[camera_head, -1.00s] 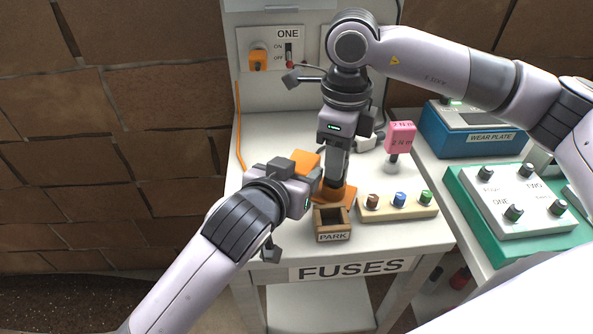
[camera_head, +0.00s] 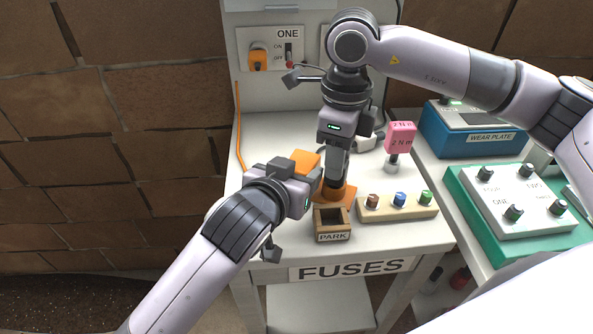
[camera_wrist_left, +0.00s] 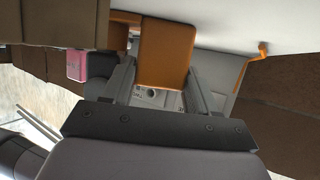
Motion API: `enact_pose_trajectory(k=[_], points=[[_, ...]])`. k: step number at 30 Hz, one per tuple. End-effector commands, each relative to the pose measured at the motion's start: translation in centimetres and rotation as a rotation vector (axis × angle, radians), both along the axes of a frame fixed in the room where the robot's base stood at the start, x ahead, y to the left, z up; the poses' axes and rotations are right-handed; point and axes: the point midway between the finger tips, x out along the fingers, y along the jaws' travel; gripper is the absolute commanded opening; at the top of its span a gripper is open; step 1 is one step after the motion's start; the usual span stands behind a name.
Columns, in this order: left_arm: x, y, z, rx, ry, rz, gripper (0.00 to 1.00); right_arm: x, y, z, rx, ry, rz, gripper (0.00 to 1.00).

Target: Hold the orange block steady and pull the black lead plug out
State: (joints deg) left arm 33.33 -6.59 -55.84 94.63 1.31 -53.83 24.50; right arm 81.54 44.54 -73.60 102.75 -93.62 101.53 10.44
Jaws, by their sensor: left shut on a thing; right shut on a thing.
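The orange block (camera_head: 304,162) is between the fingers of my left gripper (camera_head: 311,178) above the fuse bench. In the left wrist view the block (camera_wrist_left: 166,52) fills the gap between the two fingers of my left gripper (camera_wrist_left: 155,92). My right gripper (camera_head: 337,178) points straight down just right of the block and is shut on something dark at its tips. The black lead plug cannot be made out clearly; the fingers hide most of it. An orange base (camera_head: 346,194) sits on the bench under the right gripper.
A small open PARK box (camera_head: 333,236) and a cream strip with coloured fuses (camera_head: 398,207) stand at the bench front. A pink 2 N m block (camera_head: 400,137) is to the right. An orange cord (camera_head: 239,130) runs along the left edge. The panel's ONE switch (camera_head: 289,53) is behind.

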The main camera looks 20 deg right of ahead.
Motion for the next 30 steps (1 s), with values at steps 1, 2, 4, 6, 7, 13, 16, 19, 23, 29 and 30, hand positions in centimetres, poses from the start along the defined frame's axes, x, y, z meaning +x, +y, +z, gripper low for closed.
enact_pose_trajectory(k=[1, 2, 4, 6, 7, 13, 16, 19, 23, 29, 30], points=[[0.0, 0.0, 0.0, 0.001, -0.001, 0.000, 0.14, 0.0, 0.1, 0.2, 0.001, -0.001, 0.001, 0.00], [0.0, 0.0, 0.0, 0.001, -0.001, 0.000, 0.14, 0.0, 0.1, 0.2, 0.002, -0.002, 0.001, 0.00], [0.0, 0.0, 0.0, 0.002, 0.000, 0.001, 0.14, 0.0, 0.1, 0.3, 0.002, -0.002, 0.001, 0.00], [0.0, 0.0, -0.1, 0.002, 0.001, 0.001, 0.14, 0.0, 0.1, 0.4, 0.003, -0.003, 0.001, 0.00], [0.0, 0.0, -0.1, 0.002, 0.001, 0.001, 0.14, 0.0, 0.1, 0.5, 0.004, -0.002, 0.001, 0.00], [0.0, 0.0, -0.1, 0.002, 0.001, 0.001, 0.14, 0.0, 0.1, 0.8, 0.003, -0.001, 0.001, 0.00], [0.0, 0.0, -0.1, 0.002, 0.001, 0.001, 0.14, 0.0, 0.1, 0.9, 0.003, -0.001, 0.001, 0.00], [0.0, 0.0, -0.1, 0.002, 0.001, 0.001, 0.14, 0.0, 0.1, 1.1, 0.001, -0.001, 0.000, 0.00], [0.0, 0.0, -0.1, 0.002, 0.001, 0.001, 0.14, 0.0, 0.0, 1.2, 0.001, -0.001, 0.000, 0.00], [0.0, 0.0, -0.1, 0.002, 0.001, 0.001, 0.14, 0.0, 0.0, 1.2, 0.001, -0.001, 0.000, 0.00], [0.0, 0.0, -0.1, 0.002, 0.001, 0.001, 0.14, 0.0, 0.0, 1.2, 0.001, -0.001, 0.000, 0.00]])
